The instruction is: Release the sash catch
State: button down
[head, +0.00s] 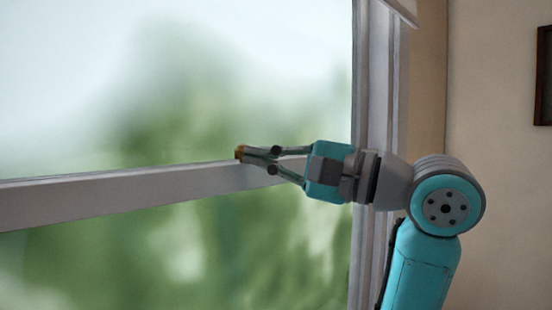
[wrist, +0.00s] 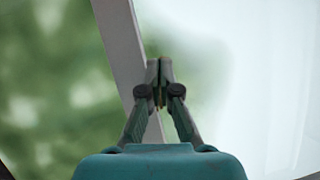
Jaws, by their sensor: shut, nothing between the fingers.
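My gripper (head: 248,153) is shut, with its fingertips at the grey meeting rail (head: 110,192) of the window in the head view. A small brass-coloured piece (head: 239,150), perhaps the sash catch, shows right at the fingertips. Most of it is hidden by the fingers, and I cannot tell its position or whether the fingers touch it. In the wrist view the gripper (wrist: 160,72) points at the rail (wrist: 122,45), which runs slanted behind it. A thin yellowish sliver shows between the finger pads there.
Window glass (head: 90,80) lies above and below the rail, with blurred greenery beyond. The window's right jamb (head: 376,80) stands upright behind my arm. A beige wall (head: 490,80) with a dark frame (head: 543,75) is at the right.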

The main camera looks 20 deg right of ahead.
jog(key=shift+w+a, duration=0.35)
jog(key=shift+a, duration=0.45)
jog(key=shift+w+a, duration=0.35)
jog(key=shift+a, duration=0.55)
